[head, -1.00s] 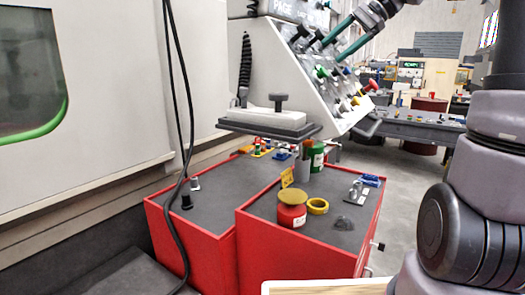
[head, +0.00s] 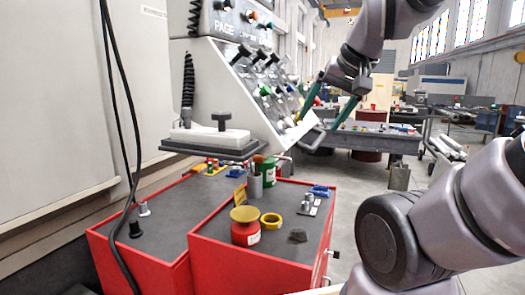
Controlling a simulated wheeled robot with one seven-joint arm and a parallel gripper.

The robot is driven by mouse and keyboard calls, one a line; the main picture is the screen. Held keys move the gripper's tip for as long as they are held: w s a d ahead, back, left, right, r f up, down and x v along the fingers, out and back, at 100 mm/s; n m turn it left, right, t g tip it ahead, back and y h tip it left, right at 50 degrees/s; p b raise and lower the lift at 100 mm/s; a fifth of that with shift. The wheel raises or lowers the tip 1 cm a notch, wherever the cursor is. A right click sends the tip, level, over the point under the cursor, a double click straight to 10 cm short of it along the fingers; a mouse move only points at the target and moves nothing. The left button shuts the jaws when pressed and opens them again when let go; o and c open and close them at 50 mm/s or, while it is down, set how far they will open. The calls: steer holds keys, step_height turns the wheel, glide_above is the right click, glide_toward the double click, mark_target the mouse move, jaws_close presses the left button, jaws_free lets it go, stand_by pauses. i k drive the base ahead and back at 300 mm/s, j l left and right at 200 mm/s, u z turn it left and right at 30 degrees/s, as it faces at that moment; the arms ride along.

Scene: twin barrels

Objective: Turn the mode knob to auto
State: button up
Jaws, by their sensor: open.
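A white slanted control panel (head: 232,75) stands at upper centre in the head view. Its face carries several black-handled knobs (head: 241,54), a green one (head: 265,91) and other small coloured ones. I cannot tell which is the mode knob or where it points; the labels are too small to read, apart from "PAGE" at the top. My gripper (head: 320,116) is open and empty, with two green fingers pointing down and left. It appears just right of the panel's face, apart from the black knobs; its exact distance from the panel is unclear.
Below the panel, a grey shelf (head: 210,151) sticks out. Red cabinets (head: 245,270) carry a red jar (head: 245,234), a yellow tape roll (head: 271,220), a green can (head: 267,175) and small parts. A black cable (head: 117,150) hangs at left.

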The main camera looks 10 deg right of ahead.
mark_target(245, 50)
steer(key=l+u, duration=0.35)
steer(key=l, duration=1.35)
